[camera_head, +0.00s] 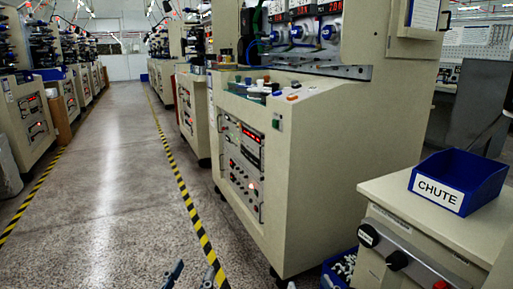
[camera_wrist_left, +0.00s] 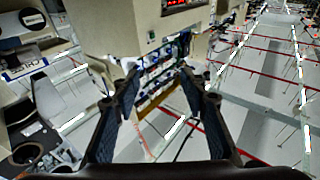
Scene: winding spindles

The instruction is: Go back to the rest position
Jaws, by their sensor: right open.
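My left gripper (camera_head: 190,277) shows only as dark fingertips at the bottom edge of the head view, over the speckled floor. In the left wrist view my left gripper (camera_wrist_left: 158,85) has its two black fingers spread apart, with nothing between them. A small dark tip at the bottom edge of the head view, right of the left gripper, appears to be my right gripper (camera_head: 290,285). Most of it is cut off by the frame. Neither gripper is seen holding anything.
A beige winding machine (camera_head: 330,170) stands close ahead on the right. A blue bin labelled CHUTE (camera_head: 460,180) sits on a beige cabinet (camera_head: 430,240) at the right. A blue crate (camera_head: 335,277) with white parts stands low beside it. The aisle floor (camera_head: 105,200) at left is clear.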

